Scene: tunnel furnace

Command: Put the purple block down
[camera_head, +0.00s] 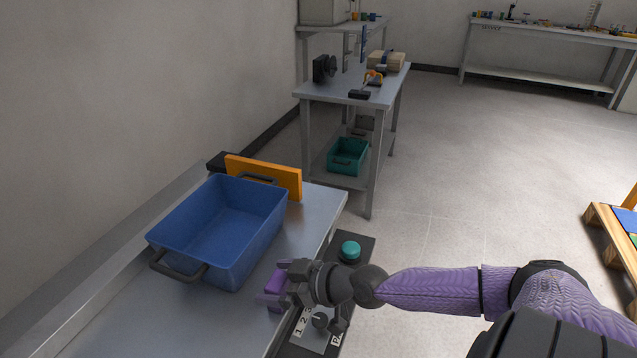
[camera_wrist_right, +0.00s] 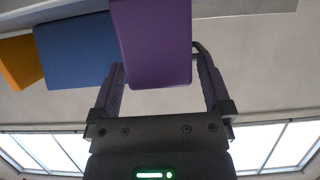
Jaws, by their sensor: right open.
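The purple block (camera_head: 277,279) is at the right edge of the grey metal table (camera_head: 322,204), just right of the blue bin (camera_head: 222,225). My right gripper (camera_head: 274,296) reaches in from the right, with its fingers around the block. In the right wrist view the block (camera_wrist_right: 152,45) sits between the spread fingertips (camera_wrist_right: 160,85); a gap shows on the right side, and the left finger is close beside it. Whether the block's underside rests on the table cannot be told. My left gripper is not in view.
An orange panel (camera_head: 264,177) stands behind the bin. A dark control panel with a teal button (camera_head: 349,251) is beside the table's right edge, under my right forearm. The table in front of the bin is clear. A shelf table with a teal crate (camera_head: 347,156) stands farther back.

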